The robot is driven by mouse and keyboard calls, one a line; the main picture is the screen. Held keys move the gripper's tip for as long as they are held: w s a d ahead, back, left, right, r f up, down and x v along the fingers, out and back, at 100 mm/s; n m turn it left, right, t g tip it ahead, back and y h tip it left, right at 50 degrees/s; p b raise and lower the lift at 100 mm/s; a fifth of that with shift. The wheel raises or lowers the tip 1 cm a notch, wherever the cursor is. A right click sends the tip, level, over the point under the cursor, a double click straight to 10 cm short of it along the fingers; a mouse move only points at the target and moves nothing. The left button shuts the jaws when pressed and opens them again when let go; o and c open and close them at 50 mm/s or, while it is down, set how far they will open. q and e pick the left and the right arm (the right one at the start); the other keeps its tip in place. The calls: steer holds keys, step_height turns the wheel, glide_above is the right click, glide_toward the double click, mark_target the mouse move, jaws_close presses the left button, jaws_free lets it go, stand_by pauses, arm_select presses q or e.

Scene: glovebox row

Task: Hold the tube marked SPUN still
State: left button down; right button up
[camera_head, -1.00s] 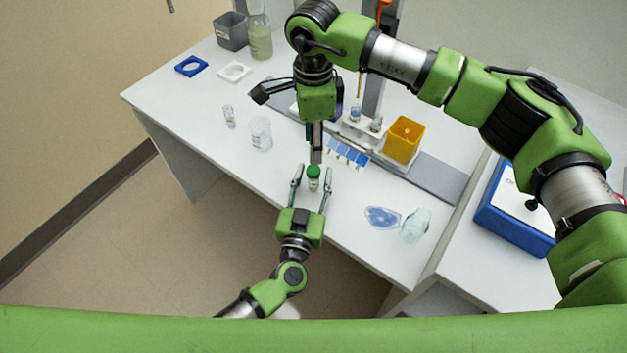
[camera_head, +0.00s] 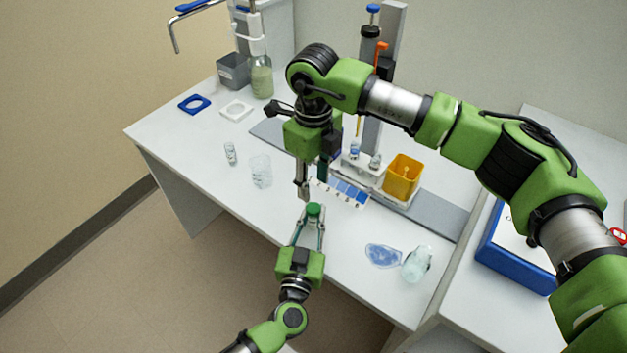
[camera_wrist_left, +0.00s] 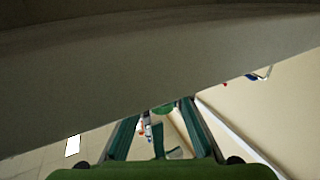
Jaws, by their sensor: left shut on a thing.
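The green-capped tube (camera_head: 314,209) is at the front edge of the bench in the head view; no marking on it is readable. My left gripper (camera_head: 311,222) comes from below and is shut on this tube, with the green cap above the fingertips. In the left wrist view a green part (camera_wrist_left: 163,108) shows between the fingers. My right gripper (camera_head: 303,190) points down just above and beside the cap. Its fingers are seen nearly edge-on, so I cannot tell whether they are open.
A small clear vial (camera_head: 231,154) and a beaker (camera_head: 260,171) stand to the left. A yellow bin (camera_head: 402,177) and a blue-and-white slide strip (camera_head: 345,191) lie to the right. A blue film piece (camera_head: 383,256) and a clear jar (camera_head: 416,264) are near the front edge.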

mark_target(313, 207)
steer(key=m, duration=2.1)
steer(key=shift+m, duration=0.4)
steer(key=shift+f, duration=4)
jaws_close()
